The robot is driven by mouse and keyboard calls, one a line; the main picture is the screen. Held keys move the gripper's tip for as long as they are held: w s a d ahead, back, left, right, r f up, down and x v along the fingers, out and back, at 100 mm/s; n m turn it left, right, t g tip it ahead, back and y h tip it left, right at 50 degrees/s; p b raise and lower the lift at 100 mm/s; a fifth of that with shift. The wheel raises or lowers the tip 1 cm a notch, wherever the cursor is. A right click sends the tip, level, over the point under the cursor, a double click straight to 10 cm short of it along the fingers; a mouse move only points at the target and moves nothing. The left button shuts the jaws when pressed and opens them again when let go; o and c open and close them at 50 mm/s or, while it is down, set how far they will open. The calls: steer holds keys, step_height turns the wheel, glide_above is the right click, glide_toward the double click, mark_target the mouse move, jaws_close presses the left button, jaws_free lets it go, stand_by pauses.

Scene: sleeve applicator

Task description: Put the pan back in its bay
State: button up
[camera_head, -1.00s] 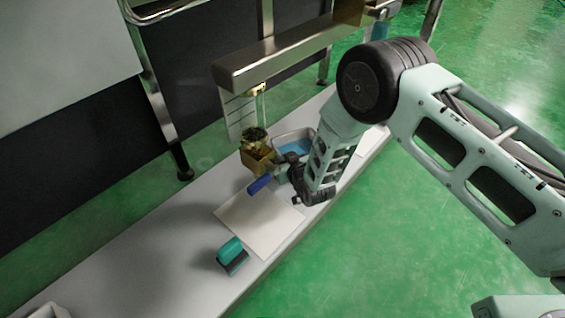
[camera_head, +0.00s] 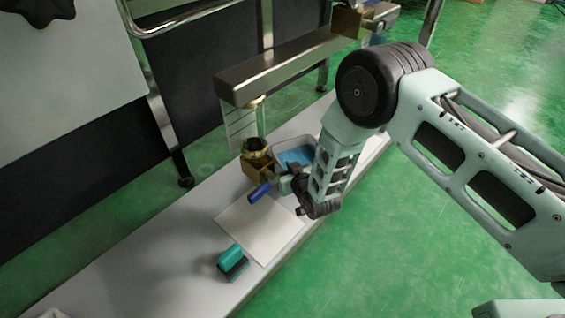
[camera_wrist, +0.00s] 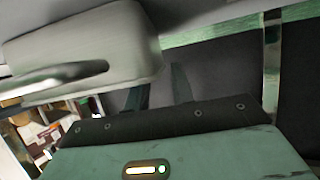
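A grey tray with a blue inside (camera_head: 295,157) sits on the bench behind my gripper, partly hidden by my arm. It is the most pan-like thing in view, but I cannot tell for sure that it is the pan. No bay can be clearly picked out. My gripper (camera_head: 284,187) is low over the bench, in front of the tray. A blue cylinder (camera_head: 260,193) shows at its tip; I cannot tell whether it is held. In the wrist view, two dark finger shapes (camera_wrist: 160,92) stand beyond the teal gripper body. A pale rounded body (camera_wrist: 90,48) fills the upper left.
A brass box (camera_head: 257,165) with a cup-like brass top stands left of the tray. A white sheet (camera_head: 258,228) lies in front, with a teal-and-black tool (camera_head: 232,260) at its corner. A steel beam (camera_head: 285,68) hangs above.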

steer(key=p+v, duration=0.4)
steer(key=v, duration=0.5)
steer(key=s+r+g+h, duration=0.1)
steer(key=s+r+g, duration=0.2)
steer(key=r, duration=0.6)
steer(key=s+r+g, duration=0.3)
steer(key=r, duration=0.7)
steer(key=s+d+r+g+h, duration=0.1)
steer(key=s+d+r+g, duration=0.1)
steer(key=s+d+r, duration=0.2)
steer(key=s+d+r+n+g+h, duration=0.1)
steer(key=s+d+r, duration=0.4)
steer(key=s, duration=0.5)
steer(key=s+d+r+g+h, duration=0.2)
steer(key=s+d+r, duration=0.2)
steer(key=s, duration=0.3)
steer(key=shift+s+d+r+n+g+h, duration=0.15)
steer(key=shift+d+r+n+g+h, duration=0.15)
steer(key=shift+d+g+h, duration=0.1)
step_height(320, 180, up, 49)
steer(key=p, duration=4.8)
steer(key=shift+f+p, duration=0.25)
steer(key=shift+p, duration=0.1)
